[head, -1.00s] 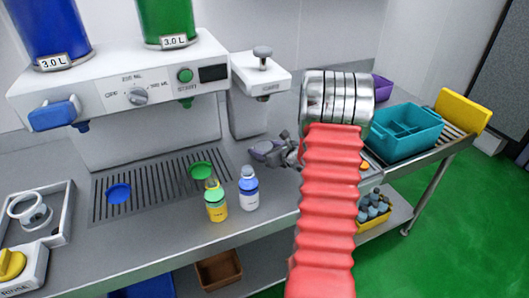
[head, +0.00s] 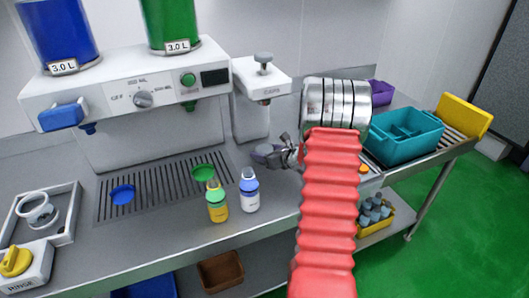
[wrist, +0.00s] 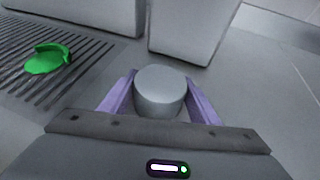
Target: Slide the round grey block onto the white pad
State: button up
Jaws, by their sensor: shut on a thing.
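The round grey block (wrist: 160,90) stands between the two purple fingers of my gripper (wrist: 160,80) in the wrist view. The gripper is shut on it, with a finger at its left and right sides. The block looks upright at counter level. In the head view my gripper (head: 279,154) is small, left of my red arm, and the block cannot be made out clearly there. I cannot make out the white pad in either view; my arm hides part of the counter.
A white press machine (head: 262,82) stands just behind the gripper. Left are a blue-capped bottle (head: 249,190), a yellow bottle (head: 217,205) and a drain grate (head: 160,183) with a green piece (wrist: 46,60). A teal bin (head: 405,137) is at right.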

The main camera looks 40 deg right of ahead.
jog(key=shift+w+d+r+h, duration=0.3)
jog(key=shift+w+d, duration=0.15)
jog(key=shift+d, duration=0.25)
jog(key=o, duration=1.2)
jog(key=shift+s+a, duration=0.1)
jog(key=shift+s, duration=0.45)
jog(key=shift+o, duration=0.5)
jog(key=v, duration=1.3)
jog(key=shift+s+a+f, duration=0.2)
jog(key=shift+s+a, duration=0.1)
jog(key=shift+a, duration=0.05)
jog(key=shift+s+a, duration=0.15)
jog(key=shift+s, duration=3.35)
